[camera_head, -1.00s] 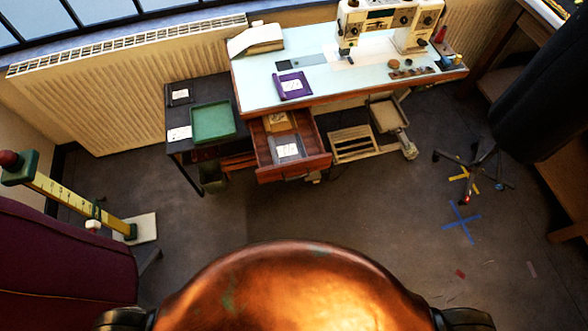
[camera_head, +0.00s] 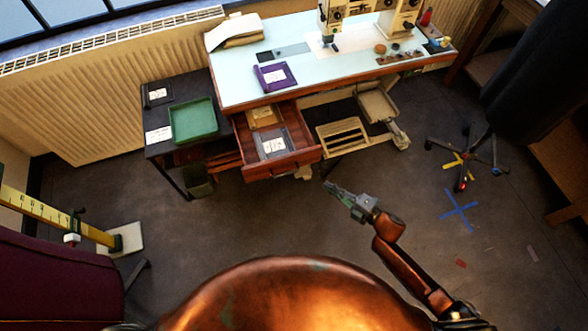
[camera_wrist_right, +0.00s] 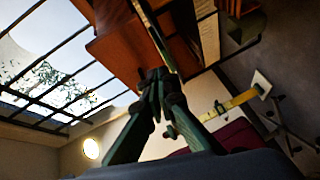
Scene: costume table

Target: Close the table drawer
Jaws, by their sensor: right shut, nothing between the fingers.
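The table drawer (camera_head: 284,165) is a reddish-brown wooden drawer, pulled open under the left part of the sewing table (camera_head: 330,80). A tan item (camera_head: 264,115) and a grey item with a white card (camera_head: 272,145) lie inside it. My right gripper (camera_head: 328,184) is shut and empty, just in front of and to the right of the drawer front, apart from it. The shut fingers also show in the right wrist view (camera_wrist_right: 158,80), with brown wood beyond them. My left gripper is not in view.
A black side table (camera_head: 160,117) with a green tray (camera_head: 193,121) stands left of the drawer. A foot pedal (camera_head: 343,135) sits under the table. A wheeled chair base (camera_head: 465,155) is at the right. The floor before the drawer is clear.

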